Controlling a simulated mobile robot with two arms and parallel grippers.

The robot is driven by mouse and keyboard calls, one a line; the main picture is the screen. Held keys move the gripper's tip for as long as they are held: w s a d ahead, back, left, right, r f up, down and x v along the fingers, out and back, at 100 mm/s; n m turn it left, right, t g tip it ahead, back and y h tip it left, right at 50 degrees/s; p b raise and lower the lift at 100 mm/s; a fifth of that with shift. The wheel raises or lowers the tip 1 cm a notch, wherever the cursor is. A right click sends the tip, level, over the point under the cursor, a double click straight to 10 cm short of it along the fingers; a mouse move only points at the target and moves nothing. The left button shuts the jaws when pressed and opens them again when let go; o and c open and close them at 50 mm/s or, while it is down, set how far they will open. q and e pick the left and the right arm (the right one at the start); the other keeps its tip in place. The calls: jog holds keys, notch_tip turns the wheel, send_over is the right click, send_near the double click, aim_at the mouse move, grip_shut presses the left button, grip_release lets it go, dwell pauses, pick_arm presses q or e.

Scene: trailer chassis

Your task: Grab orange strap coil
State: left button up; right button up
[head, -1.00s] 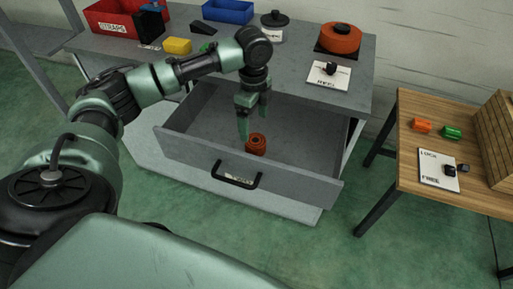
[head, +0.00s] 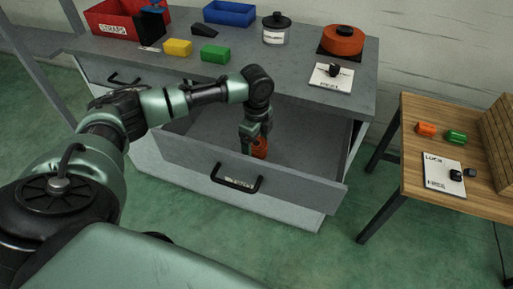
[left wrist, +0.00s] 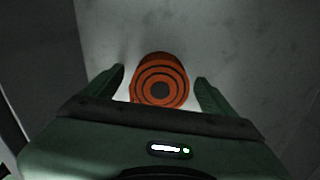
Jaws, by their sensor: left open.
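The orange strap coil (head: 260,147) lies inside the open grey drawer (head: 240,172), behind the drawer front. My left gripper (head: 250,143) reaches down into the drawer and partly covers the coil in the head view. In the left wrist view the coil (left wrist: 159,82) shows black and orange rings on its end. It sits between the two fingers of my open left gripper (left wrist: 160,85), with a gap on each side. My right gripper is not in view.
The workbench (head: 300,90) carries a red bin (head: 120,20), a blue tray (head: 229,13), yellow and green blocks, a lidded pot (head: 276,30) and an orange round object (head: 342,40). A wooden table (head: 480,200) stands at the right.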

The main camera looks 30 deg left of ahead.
pick_arm(q)
jog(key=c, duration=1.7)
jog(key=shift+r, duration=0.15)
